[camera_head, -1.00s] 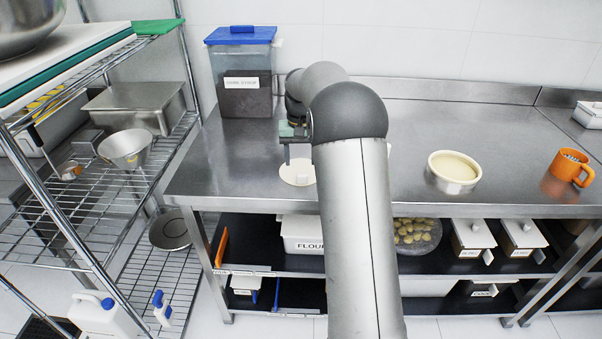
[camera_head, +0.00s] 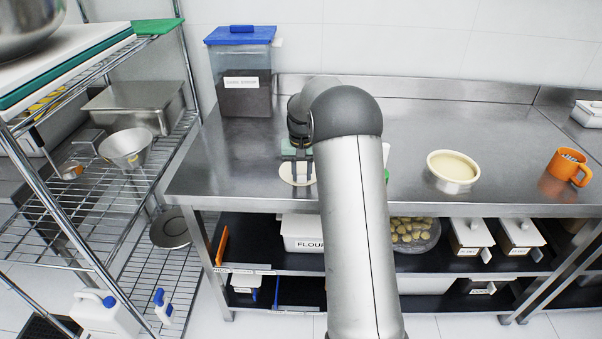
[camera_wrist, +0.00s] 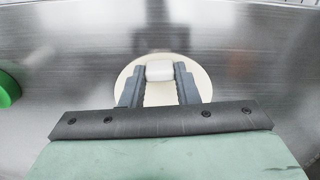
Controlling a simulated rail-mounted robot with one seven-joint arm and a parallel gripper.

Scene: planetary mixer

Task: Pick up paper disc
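The paper disc (camera_head: 287,174) is a flat, cream-white round sheet on the steel worktop, near its front left edge. It also shows in the wrist view (camera_wrist: 125,82), with a small white block (camera_wrist: 159,70) standing on it. My gripper (camera_head: 298,179) is over the disc. In the wrist view its two dark fingers (camera_wrist: 159,68) point at the disc, one on each side of the white block. Narrow gaps seem to show between block and fingers, so the gripper looks open. Whether the fingertips touch the disc cannot be told. My fingers hide part of the disc.
A blue-lidded bin (camera_head: 245,95) stands at the back left. A round cream-filled tin (camera_head: 453,172) and an orange mug (camera_head: 568,167) stand to the right. A green round object (camera_wrist: 8,90) is at the wrist view's left edge. A wire rack (camera_head: 110,180) stands left.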

